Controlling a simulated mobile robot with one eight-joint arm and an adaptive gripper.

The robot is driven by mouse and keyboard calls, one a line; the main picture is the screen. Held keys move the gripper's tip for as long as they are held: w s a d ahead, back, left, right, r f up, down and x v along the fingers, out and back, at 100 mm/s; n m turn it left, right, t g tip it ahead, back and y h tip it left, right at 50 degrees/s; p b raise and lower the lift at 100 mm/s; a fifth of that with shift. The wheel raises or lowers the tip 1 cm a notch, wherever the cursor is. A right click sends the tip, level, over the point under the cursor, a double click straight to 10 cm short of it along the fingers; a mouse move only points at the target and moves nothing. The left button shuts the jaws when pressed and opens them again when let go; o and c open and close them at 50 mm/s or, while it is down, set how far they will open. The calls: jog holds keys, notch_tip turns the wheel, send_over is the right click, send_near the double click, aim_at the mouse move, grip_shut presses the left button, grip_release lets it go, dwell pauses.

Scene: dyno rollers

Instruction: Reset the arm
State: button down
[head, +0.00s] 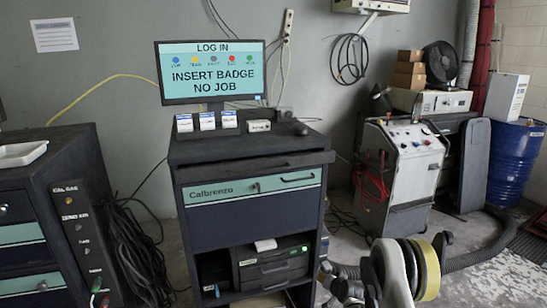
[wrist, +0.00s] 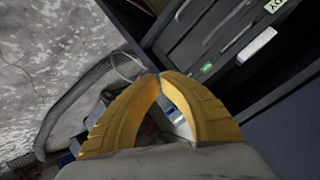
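My gripper (wrist: 160,76) shows in the wrist view as two curved yellow fingers. Their tips meet, and nothing is visible held between them; background shows through the gap behind the tips. The wrist view is tilted, with grey floor at left and the dark front of a cabinet with a green light at right. In the head view my arm shows low at the right of centre, in front of the cart; the fingertips cannot be made out there.
A dark Calbrenzo cart (head: 250,208) carries a monitor (head: 212,72) and, on a lower shelf, a printer (head: 272,262). A dark cabinet (head: 40,190) stands at left. A white wheeled machine (head: 412,165), a blue barrel (head: 515,160) and a floor hose (head: 480,252) are at right.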

notch_tip(320, 180, up, 18)
jog(key=s+f+n+g, duration=0.1)
jog(key=s, duration=0.1)
jog(key=s+a+r+n, duration=0.1)
jog(key=s+r, duration=0.9)
jog(key=r, duration=0.4)
jog(key=s+r+n+g+h, duration=0.1)
jog(key=s+r, duration=0.1)
jog(key=s, duration=1.3)
jog(key=s+r+n+g+h, duration=0.1)
jog(key=s+r, duration=0.1)
jog(key=s, duration=1.3)
jog(key=shift+s+d+r+n, duration=0.25)
jog(key=shift+s+r+n, duration=0.05)
jog(key=shift+s+r, duration=0.1)
